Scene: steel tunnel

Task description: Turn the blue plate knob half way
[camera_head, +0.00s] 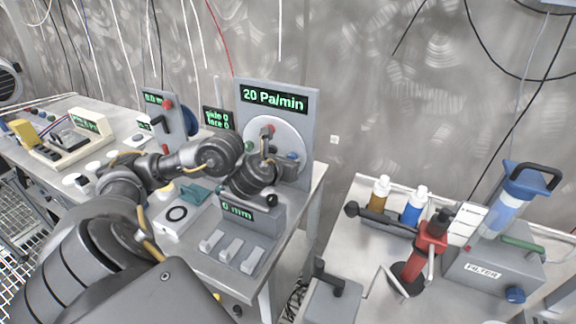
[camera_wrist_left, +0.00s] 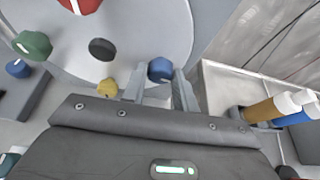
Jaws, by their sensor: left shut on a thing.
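A grey upright panel (camera_head: 300,120) with a "20 Pa/min" display carries a round pale plate (camera_head: 292,133) with coloured knobs. The blue knob (camera_head: 292,156) sits at the plate's lower right. In the left wrist view the blue knob (camera_wrist_left: 160,69) is between the two fingertips of my left gripper (camera_wrist_left: 160,84), which is shut on it. The red (camera_wrist_left: 80,5), green (camera_wrist_left: 32,45), black (camera_wrist_left: 102,49) and yellow (camera_wrist_left: 109,88) knobs are beside it on the plate. My left gripper and wrist hide part of the plate in the head view. My right gripper is not in view.
A "0 mm" box (camera_head: 240,216) with white levers stands in front below my left wrist. A right-hand table holds bottles (camera_head: 413,206), a red tool (camera_head: 428,250) and a FILTER unit (camera_head: 495,262). A gap separates the tables.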

